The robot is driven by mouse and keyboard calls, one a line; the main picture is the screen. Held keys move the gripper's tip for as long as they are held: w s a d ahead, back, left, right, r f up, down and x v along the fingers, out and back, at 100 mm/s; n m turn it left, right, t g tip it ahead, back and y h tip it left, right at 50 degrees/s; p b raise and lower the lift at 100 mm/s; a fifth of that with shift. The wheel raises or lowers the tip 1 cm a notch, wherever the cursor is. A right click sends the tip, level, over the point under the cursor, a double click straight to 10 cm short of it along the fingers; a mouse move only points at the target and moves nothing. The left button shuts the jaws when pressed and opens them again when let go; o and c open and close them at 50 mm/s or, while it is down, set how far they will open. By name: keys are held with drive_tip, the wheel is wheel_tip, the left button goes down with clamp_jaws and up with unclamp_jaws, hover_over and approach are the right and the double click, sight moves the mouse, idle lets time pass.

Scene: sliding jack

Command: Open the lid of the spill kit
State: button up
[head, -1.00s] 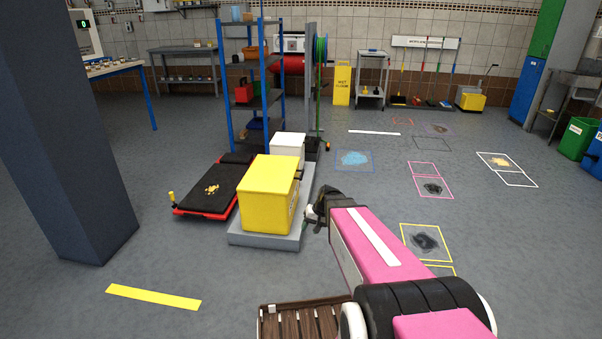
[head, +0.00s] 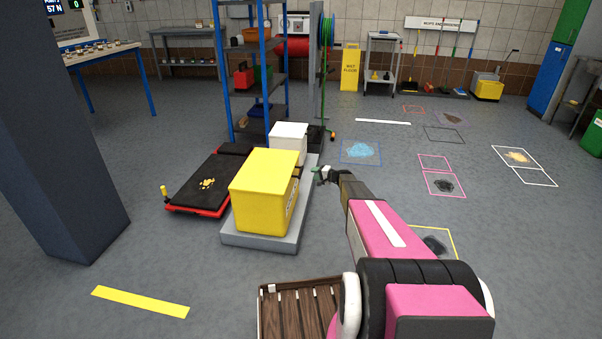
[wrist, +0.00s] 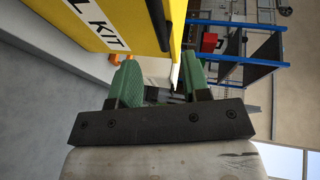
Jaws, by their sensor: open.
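The spill kit (head: 262,205) is a yellow box on a low grey platform. Its yellow lid (head: 266,163) is closed. In the wrist view its lettered side (wrist: 115,22) is close at upper left, turned sideways by the camera, with a dark line along the edge beside it. My gripper (head: 318,175) is just right of the kit in the head view. In the wrist view its two green fingers (wrist: 160,78) are apart with nothing held between them. The kit's edge lies just beyond the fingertips; I cannot tell whether they touch it.
A white box (head: 288,143) stands behind the kit on the grey platform (head: 262,243). A black-topped red cart (head: 207,183) stands to the left. A blue-post shelf (head: 262,80) is behind.

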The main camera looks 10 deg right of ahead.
sight(301, 171)
drive_tip(key=x, duration=1)
clamp_jaws()
